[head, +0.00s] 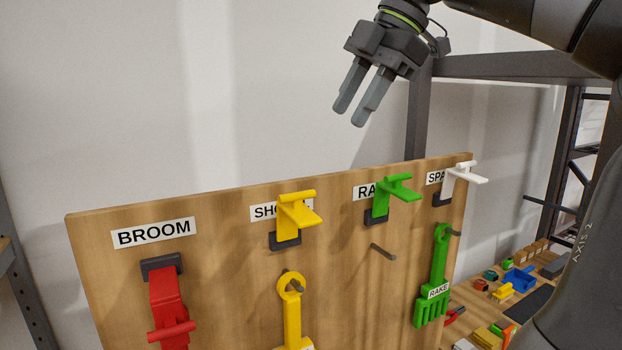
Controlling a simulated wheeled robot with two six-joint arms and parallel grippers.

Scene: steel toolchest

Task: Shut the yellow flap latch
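The yellow flap latch (297,213) is on the wooden board, in front of a partly covered label starting "SHO". Its flap stands out from the board, with a crossbar on top and a dark mount (285,241) below. A yellow tool (292,318) with a ring end hangs on a peg beneath it. My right gripper (348,115) is above the board, up and right of the yellow latch and clear of it. Its two fingers point down and left with a gap between them, and it is empty. My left gripper is not in view.
The red latch (169,300) under "BROOM" hangs down. The green latch (392,193) and white latch (461,179) stick out. A bare peg (383,252) and a green rake (437,272) are below. Shelving with small items stands at right. The space above the board is free at left.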

